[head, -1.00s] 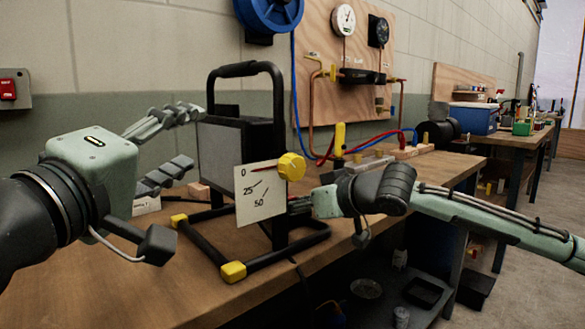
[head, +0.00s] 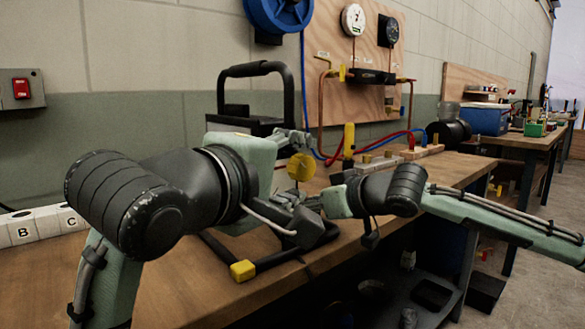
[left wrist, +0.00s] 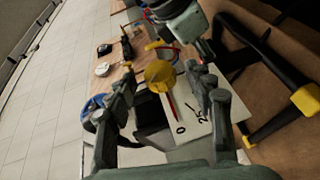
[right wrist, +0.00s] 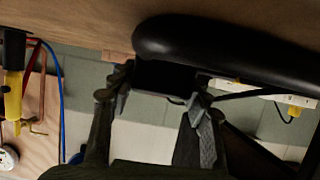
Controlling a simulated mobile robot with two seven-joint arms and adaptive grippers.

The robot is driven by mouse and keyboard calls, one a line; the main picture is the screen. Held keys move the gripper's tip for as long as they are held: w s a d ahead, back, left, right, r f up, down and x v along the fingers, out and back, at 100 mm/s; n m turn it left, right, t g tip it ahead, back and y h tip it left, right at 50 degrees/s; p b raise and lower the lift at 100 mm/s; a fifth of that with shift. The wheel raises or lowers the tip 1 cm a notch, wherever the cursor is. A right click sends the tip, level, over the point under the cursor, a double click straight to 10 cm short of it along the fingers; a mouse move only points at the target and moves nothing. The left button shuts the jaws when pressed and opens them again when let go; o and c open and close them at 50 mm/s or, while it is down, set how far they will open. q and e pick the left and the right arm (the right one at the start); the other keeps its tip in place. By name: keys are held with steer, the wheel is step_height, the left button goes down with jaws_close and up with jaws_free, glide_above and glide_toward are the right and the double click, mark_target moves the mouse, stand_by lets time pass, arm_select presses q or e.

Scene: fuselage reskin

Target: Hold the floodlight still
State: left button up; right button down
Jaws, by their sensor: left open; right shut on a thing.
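The floodlight (head: 252,120) stands on the bench in a black tubular frame, mostly hidden behind my left arm in the head view. Its yellow knob (head: 301,167) shows beside my left gripper (head: 291,172). In the left wrist view the knob (left wrist: 160,76) lies between the open fingers of my left gripper (left wrist: 160,71), with a visible gap to the right finger. A white scale card (left wrist: 186,122) marked 0 and 25 sits behind it. My right gripper (right wrist: 162,80) is shut on a black part of the floodlight's frame (right wrist: 165,76), below the knob in the head view.
The wooden bench (head: 180,285) runs along the wall. Behind my right arm are red and blue hoses (head: 385,145) and a yellow upright piece (head: 349,138). White blocks lettered B and C (head: 45,224) lie at the left. A lower shelf sits below the bench edge.

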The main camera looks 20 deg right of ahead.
arm_select(q)
steer(key=shift+x, duration=1.1)
steer(key=c, duration=1.2)
steer(key=shift+d+f+n+t+h, duration=0.15)
steer(key=shift+n+t+h, duration=0.35)
steer(key=shift+t+h, duration=0.3)
steer(key=shift+n+t+h, duration=0.5)
steer(key=shift+t+h, duration=0.2)
steer(key=shift+h, duration=0.1)
steer(key=o, duration=1.2)
